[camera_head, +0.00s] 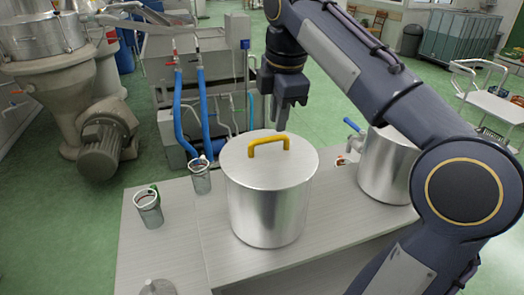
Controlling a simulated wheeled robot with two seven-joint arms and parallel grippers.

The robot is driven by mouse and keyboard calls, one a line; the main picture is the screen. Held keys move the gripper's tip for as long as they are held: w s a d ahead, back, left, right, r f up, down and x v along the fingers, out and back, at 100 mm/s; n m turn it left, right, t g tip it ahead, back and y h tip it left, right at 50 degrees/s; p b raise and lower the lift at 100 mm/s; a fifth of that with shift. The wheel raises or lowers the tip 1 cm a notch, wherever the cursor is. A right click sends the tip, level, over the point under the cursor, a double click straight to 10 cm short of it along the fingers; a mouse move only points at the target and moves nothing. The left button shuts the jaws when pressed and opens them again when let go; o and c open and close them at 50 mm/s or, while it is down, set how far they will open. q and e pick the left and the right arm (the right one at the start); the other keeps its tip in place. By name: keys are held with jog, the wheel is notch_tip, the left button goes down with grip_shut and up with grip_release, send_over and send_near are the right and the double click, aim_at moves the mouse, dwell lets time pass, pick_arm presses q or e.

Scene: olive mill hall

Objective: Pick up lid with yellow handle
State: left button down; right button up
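The lid (240,160) is a flat silvery disc with a yellow arched handle (268,143). It lies on a large metal pot (268,212) on the table. My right gripper (284,118) points down just above and behind the handle, slightly to its right in the picture. It holds no lid, and I cannot tell how far its fingers are apart. My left gripper is not in view.
A second metal pot (384,175) with a blue-handled tap stands at the right, partly behind my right arm. Two small jars (149,211) (200,179) stand left of the large pot on the pale table (185,245). A clear glass item (158,288) is at the bottom edge.

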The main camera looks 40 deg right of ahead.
aim_at(276, 136)
jog(key=shift+s+f, duration=0.2)
jog(key=shift+f, duration=0.3)
jog(key=f, duration=0.2)
jog(key=w+f, duration=0.1)
jog(key=f, duration=0.2)
jog(key=shift+d+p, duration=0.1)
jog(key=shift+p, duration=0.2)
jog(key=shift+c, duration=0.5)
grip_shut()
